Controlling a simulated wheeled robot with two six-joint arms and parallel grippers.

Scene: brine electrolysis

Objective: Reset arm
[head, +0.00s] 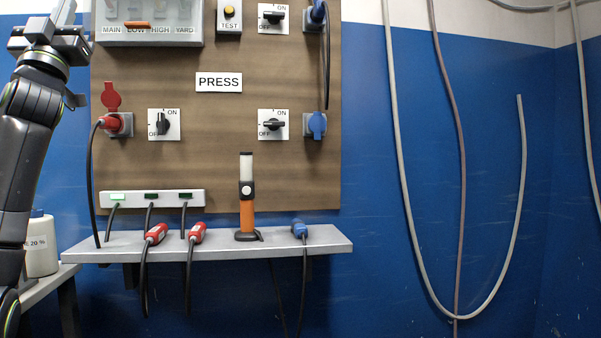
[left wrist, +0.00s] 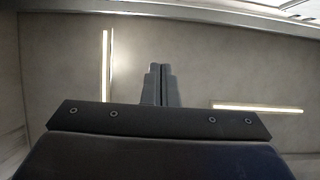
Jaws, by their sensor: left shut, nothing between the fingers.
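My left arm rises along the left edge of the head view, with the left gripper (head: 64,12) at the top left, beside the board's upper left corner and pointing up. In the left wrist view the two fingers of the left gripper (left wrist: 160,70) are together with nothing between them. Behind them is a grey ceiling with light strips (left wrist: 107,65). My right gripper is in neither view.
The brown board (head: 215,160) carries switches, sockets and a PRESS label (head: 218,82). The shelf (head: 205,250) below holds red plugs (head: 156,234), a blue plug (head: 299,229) and an orange lamp (head: 247,212). Hoses (head: 405,190) hang at right. A white container (head: 42,250) stands behind my left arm.

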